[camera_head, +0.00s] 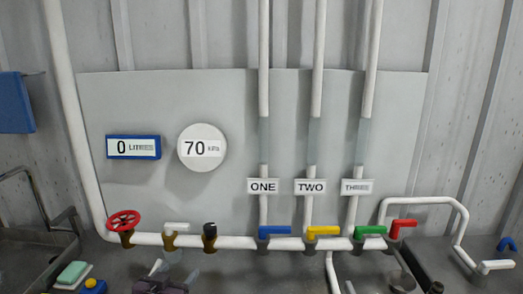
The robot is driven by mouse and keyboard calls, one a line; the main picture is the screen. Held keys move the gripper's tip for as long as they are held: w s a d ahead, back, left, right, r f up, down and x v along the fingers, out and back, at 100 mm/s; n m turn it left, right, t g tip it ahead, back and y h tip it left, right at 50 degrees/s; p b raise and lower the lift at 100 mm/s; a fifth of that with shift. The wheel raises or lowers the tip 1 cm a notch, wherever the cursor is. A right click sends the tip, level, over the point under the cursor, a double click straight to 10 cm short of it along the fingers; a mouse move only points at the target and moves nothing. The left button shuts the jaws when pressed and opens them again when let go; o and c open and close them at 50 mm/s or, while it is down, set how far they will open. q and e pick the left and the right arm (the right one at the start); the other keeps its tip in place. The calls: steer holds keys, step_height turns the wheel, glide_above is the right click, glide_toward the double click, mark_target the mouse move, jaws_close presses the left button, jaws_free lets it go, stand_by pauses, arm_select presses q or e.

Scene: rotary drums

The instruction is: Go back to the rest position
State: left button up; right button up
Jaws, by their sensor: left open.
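My left gripper (173,273) is at the bottom edge of the head view, left of centre, low in front of the pipe. Its two pale fingers stand apart with nothing visible between them, and its body is partly cut off by the frame.
A white pipe (190,241) runs behind with a red wheel valve (123,221), a blue handle (274,231), a yellow handle (323,231), a green handle (370,231) and a red handle (402,226). A green-topped block (73,272) lies at lower left.

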arm_select(q)
steer(key=s+f+g+y, duration=0.1)
steer(key=s+f+g, duration=0.25)
steer(key=s, duration=0.55)
steer(key=s+d+f+g, duration=0.1)
steer(key=s+f+g, duration=0.25)
steer(key=s, duration=0.55)
steer(key=s+f+g+y, duration=0.1)
steer(key=s+f+g, duration=0.25)
steer(key=s, duration=0.65)
step_height(320, 180, down, 33)
steer(key=s+g+b, duration=0.2)
steer(key=b, duration=0.3)
steer(key=s+a+f+b, duration=0.1)
steer(key=s+f+b, duration=0.1)
steer(key=s+f, duration=0.8)
steer(key=s+a+f+g+b, duration=0.1)
steer(key=s+a+f+b, duration=0.1)
steer(key=s+f, duration=0.8)
step_height(320, 180, down, 5)
steer(key=shift+a+r+b, duration=0.2)
steer(key=shift+b, duration=0.3)
arm_select(e)
step_height(320, 180, down, 10)
steer(key=shift+s, duration=0.4)
arm_select(q)
steer(key=shift+g, duration=0.25)
arm_select(e)
steer(key=shift+d, duration=0.1)
